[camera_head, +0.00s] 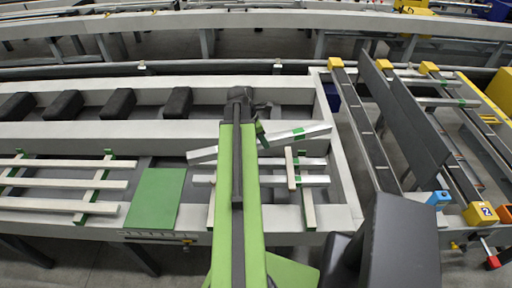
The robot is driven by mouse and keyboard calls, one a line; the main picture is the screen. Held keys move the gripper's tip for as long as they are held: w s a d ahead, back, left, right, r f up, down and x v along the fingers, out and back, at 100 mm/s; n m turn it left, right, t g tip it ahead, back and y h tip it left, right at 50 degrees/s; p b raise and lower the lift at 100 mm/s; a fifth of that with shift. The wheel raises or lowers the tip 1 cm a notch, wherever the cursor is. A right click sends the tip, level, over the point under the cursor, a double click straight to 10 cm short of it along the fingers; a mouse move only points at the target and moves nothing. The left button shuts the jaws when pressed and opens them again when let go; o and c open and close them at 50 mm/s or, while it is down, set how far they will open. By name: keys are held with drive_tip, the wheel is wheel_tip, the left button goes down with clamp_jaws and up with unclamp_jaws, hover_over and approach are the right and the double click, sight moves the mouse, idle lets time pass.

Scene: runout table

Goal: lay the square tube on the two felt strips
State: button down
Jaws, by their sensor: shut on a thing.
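A silver square tube (313,131) is held in my gripper (255,138), slanting up to the right, with a green band near its right part. My arm covers the tube's middle and most of the gripper, so the fingers are mostly hidden. Below it, silver bars (314,181) lie level on the bench, crossed by a narrow pale strip (291,170) with green patches beside it. I cannot tell for certain which strips are the felt ones. The gap between the held tube and the bars below cannot be judged.
A green mat (155,198) lies left of my arm. Farther left, pale bars (65,183) lie across green strips (98,183). Black blocks (118,103) stand in the back trough. At right are a tall dark panel (405,115) and rails with yellow ends (480,212).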

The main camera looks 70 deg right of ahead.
drive_tip(key=shift+n, duration=0.5)
drive_tip(key=f+b, duration=0.5)
drive_tip(key=shift+w, duration=0.25)
wheel_tip(320, 180, down, 7)
drive_tip(key=b, duration=0.6)
drive_tip(key=shift+r+b, duration=0.15)
drive_tip(key=shift+b, duration=0.2)
drive_tip(key=shift+a+f+b, duration=0.1)
drive_tip(key=shift+f+b, duration=0.45)
drive_tip(key=c, duration=0.8)
unclamp_jaws()
drive_tip(key=shift+c, duration=0.2)
drive_tip(key=p, duration=1.6)
approach(262, 148)
drive_tip(key=w+f, duration=0.2)
drive_tip(key=f, duration=0.1)
drive_tip(key=shift+w+a, duration=0.1)
drive_tip(key=shift+w, duration=0.25)
drive_tip(key=shift+f, duration=0.1)
